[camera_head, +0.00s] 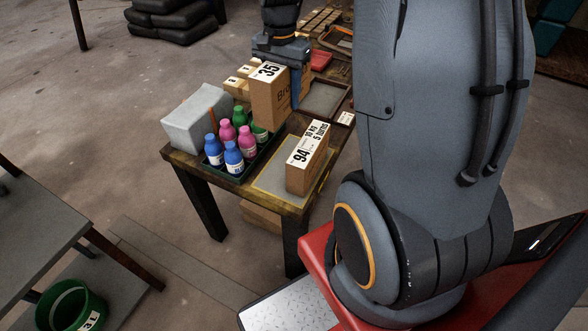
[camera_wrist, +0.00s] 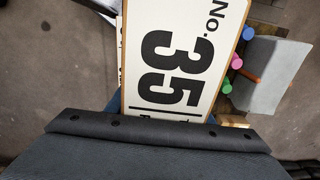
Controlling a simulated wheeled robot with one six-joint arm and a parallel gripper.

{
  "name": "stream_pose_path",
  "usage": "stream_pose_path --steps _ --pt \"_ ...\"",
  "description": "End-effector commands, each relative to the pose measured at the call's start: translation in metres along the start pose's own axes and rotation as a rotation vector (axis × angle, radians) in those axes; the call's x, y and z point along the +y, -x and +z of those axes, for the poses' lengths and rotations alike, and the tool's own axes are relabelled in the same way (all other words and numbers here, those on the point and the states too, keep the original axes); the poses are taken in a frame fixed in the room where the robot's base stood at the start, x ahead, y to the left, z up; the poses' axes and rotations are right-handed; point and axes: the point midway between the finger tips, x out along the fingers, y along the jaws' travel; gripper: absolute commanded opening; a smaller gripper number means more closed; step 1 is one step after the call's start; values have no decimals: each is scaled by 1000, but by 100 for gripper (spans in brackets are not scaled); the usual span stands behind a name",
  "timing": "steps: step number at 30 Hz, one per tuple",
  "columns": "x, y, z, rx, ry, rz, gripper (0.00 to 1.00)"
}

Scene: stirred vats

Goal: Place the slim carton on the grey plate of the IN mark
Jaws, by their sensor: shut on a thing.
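My gripper (camera_head: 284,66) is shut on a tall brown carton marked 35 (camera_head: 266,103), held upright. A blue finger lies along its right side. Its white labelled top (camera_wrist: 180,55) fills the middle of the wrist view. I cannot tell whether its base touches the table. A second, narrow carton marked 94 (camera_head: 305,168) stands upright on a grey plate with a yellow border (camera_head: 268,180) at the table's near end. Another grey plate in a dark red frame (camera_head: 322,98) lies behind it, bare where visible. A small white label (camera_head: 346,118) sits beside that frame, its text unreadable.
A dark tray (camera_head: 231,176) of blue, pink and green bottles stands left of the cartons. A pale grey block (camera_head: 198,118) is at the table's left edge. Small boxes (camera_head: 238,84) and a red tray (camera_head: 320,60) are farther back. My arm hides the right side.

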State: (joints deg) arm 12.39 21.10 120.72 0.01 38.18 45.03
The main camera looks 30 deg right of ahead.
Motion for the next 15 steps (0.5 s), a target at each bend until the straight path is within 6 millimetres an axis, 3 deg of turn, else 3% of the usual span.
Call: stream_pose_path --steps 15 --pt "-19 -77 -12 1 0 -1 2"
